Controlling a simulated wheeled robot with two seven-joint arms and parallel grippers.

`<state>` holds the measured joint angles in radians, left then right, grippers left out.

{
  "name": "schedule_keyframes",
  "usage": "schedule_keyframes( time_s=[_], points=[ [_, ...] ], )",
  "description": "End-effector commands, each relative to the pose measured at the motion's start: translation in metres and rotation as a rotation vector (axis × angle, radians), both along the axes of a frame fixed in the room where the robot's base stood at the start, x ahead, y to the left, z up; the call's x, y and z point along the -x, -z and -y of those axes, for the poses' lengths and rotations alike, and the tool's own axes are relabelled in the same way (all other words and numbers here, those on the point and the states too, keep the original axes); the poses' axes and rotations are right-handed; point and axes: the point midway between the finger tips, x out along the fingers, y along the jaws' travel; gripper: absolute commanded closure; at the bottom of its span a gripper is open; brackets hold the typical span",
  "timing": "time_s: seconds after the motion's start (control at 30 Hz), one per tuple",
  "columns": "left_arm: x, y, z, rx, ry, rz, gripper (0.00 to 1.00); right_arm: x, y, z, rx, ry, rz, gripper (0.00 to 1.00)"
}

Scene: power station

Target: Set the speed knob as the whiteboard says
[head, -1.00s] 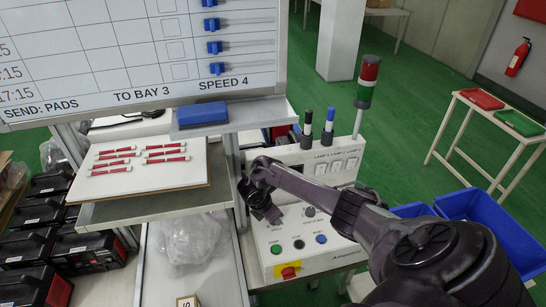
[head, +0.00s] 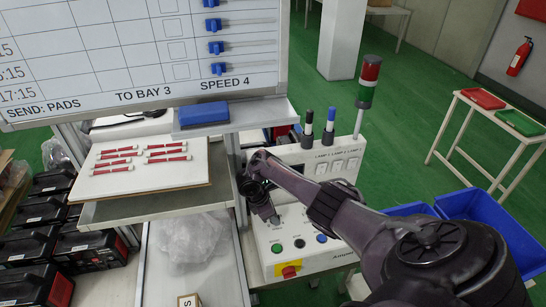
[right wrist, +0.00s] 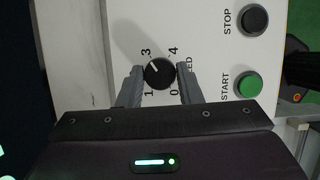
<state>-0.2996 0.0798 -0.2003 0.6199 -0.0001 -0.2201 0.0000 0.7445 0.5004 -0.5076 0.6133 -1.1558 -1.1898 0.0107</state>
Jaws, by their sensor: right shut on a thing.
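The whiteboard (head: 130,50) at upper left in the head view reads "SPEED 4" along its bottom line. The black speed knob (right wrist: 160,72) is on the pale control panel (head: 290,222) and shows in the right wrist view. Its white pointer line is turned up-left, towards the 3. The numbers 0, 1, 3 and 4 can be read around it; the 2 is not visible. My right gripper (right wrist: 159,75) is shut on the knob, one finger on each side. In the head view the right gripper (head: 273,219) hides the knob. My left gripper is not in view.
Green START (right wrist: 246,84) and dark STOP (right wrist: 254,18) buttons sit right of the knob in the wrist view. A red emergency button (head: 289,271) is at the panel's front. A signal tower (head: 367,82) and two markers stand behind. A shelf (head: 150,207) with red-striped pieces is left.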

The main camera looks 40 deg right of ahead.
Motion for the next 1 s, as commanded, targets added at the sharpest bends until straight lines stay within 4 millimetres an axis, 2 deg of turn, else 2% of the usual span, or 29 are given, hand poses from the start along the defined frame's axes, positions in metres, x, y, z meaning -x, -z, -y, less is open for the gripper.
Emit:
schedule_keyframes(
  time_s=[0.17, 0.2, 0.37, 0.73, 0.87, 1.0],
  points=[
    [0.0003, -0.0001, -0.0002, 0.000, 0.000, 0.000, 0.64, -0.0009, -0.0012, 0.0010, 0.002, 0.001, 0.002, 0.91],
    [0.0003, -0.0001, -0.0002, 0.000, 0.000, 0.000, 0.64, -0.0009, -0.0012, 0.0010, 0.002, 0.001, 0.002, 0.67],
    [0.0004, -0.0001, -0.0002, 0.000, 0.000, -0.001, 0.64, -0.0006, -0.0009, 0.0007, 0.002, 0.000, 0.002, 0.47],
    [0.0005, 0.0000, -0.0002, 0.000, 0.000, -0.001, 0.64, 0.0005, 0.0000, 0.0005, 0.001, -0.030, 0.000, 0.47],
    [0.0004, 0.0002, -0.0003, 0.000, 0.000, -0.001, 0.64, 0.0015, 0.0001, 0.0010, 0.003, -0.123, 0.000, 0.47],
    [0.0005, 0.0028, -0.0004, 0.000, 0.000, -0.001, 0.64, 0.0026, 0.0009, 0.0008, 0.003, -0.286, 0.000, 0.47]
  ],
)
